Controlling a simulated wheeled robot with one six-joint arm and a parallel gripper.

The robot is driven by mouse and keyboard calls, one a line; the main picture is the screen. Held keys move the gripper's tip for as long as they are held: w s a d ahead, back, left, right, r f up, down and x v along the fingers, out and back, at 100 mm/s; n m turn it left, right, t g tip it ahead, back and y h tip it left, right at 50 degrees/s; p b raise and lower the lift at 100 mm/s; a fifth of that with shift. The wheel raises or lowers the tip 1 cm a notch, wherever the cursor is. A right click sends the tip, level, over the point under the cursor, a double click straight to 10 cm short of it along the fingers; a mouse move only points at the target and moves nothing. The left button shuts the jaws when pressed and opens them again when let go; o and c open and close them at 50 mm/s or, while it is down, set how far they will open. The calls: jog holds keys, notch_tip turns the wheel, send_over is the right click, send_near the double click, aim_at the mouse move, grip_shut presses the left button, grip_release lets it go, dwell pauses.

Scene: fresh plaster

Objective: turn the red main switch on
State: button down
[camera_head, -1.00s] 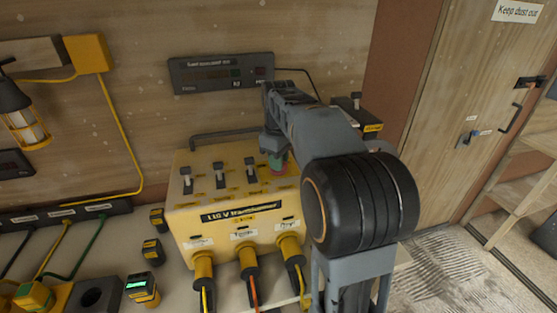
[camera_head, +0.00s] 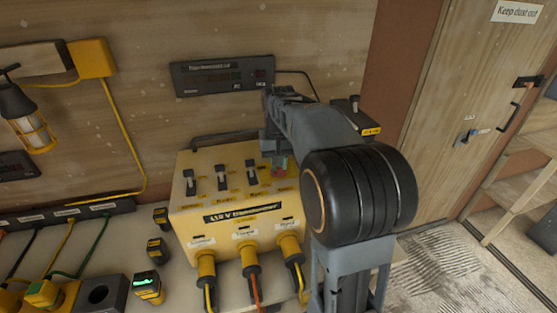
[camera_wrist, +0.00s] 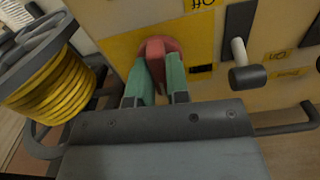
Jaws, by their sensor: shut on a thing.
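The red main switch (camera_wrist: 157,48) is a red handle on a yellow plate on top of the yellow transformer box (camera_head: 228,217). In the wrist view the green fingertips of my gripper (camera_wrist: 156,82) are closed on either side of the red handle and touch it. In the head view my gripper (camera_head: 279,166) reaches down to the right end of the box top, where a little red (camera_head: 279,173) shows at the fingertips. My arm hides part of the box's right side. The switch's marking is only partly readable.
A yellow cable reel (camera_wrist: 48,85) is close to my gripper. Plugged cables (camera_head: 247,262) leave the box front.

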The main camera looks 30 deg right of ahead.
jog(key=m+p, duration=0.1)
jog(key=m, duration=0.3)
jog(key=shift+r+m, duration=0.1)
jog(key=shift+m, duration=1.8)
jog(key=c, duration=1.1)
grip_release()
notch_tip(320, 180, up, 14)
jog(key=shift+p, duration=0.45)
jog(key=shift+f, duration=0.2)
